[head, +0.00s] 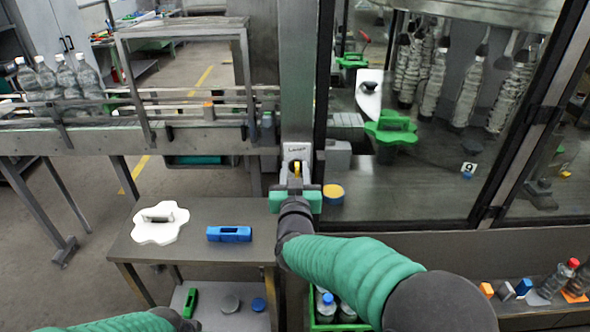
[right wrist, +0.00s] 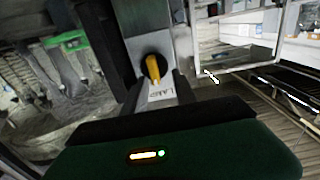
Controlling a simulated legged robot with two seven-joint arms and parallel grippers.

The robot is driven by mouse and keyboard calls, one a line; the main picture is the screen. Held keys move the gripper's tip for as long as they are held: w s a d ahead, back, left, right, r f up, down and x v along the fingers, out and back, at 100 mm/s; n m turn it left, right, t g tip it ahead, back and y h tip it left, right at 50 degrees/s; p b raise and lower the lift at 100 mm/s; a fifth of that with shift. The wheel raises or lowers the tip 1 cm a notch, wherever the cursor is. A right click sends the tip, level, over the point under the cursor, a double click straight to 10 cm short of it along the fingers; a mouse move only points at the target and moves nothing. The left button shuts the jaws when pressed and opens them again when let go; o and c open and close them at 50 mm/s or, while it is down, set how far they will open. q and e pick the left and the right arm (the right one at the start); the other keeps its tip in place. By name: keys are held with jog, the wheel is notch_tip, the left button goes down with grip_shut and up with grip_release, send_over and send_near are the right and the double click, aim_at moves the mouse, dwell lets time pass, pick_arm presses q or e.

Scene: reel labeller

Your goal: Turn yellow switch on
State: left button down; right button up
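The yellow switch (head: 297,168) is a knob on a grey plate on the upright post, mostly behind my right gripper in the head view. In the right wrist view the yellow switch (right wrist: 153,67) shows clearly, a yellow handle on a dark round base. A label that seems to read "LAMP" (right wrist: 161,93) is upside down there. My right gripper (head: 296,182) is in front of the switch. Its dark fingers (right wrist: 156,90) stand apart on either side of the plate, with nothing between them. Contact with the knob cannot be made out.
A glass-walled machine cabinet (head: 420,200) stands right of the post. A conveyor (head: 190,135) with bottles runs at the left. A side table (head: 185,262) below holds a white flower-shaped piece (head: 158,230) and a blue block (head: 229,234). Bottles and small blocks stand at lower right.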

jog(key=shift+s, duration=0.1)
jog(key=shift+c, duration=0.7)
jog(key=shift+r, duration=0.1)
jog(key=shift+c, duration=1.1)
jog(key=shift+d, duration=0.45)
grip_shut()
pick_arm(q)
jog(key=shift+s+d, duration=0.15)
jog(key=shift+d, duration=0.15)
jog(key=shift+a, duration=0.15)
pick_arm(e)
jog(key=shift+a, duration=0.2)
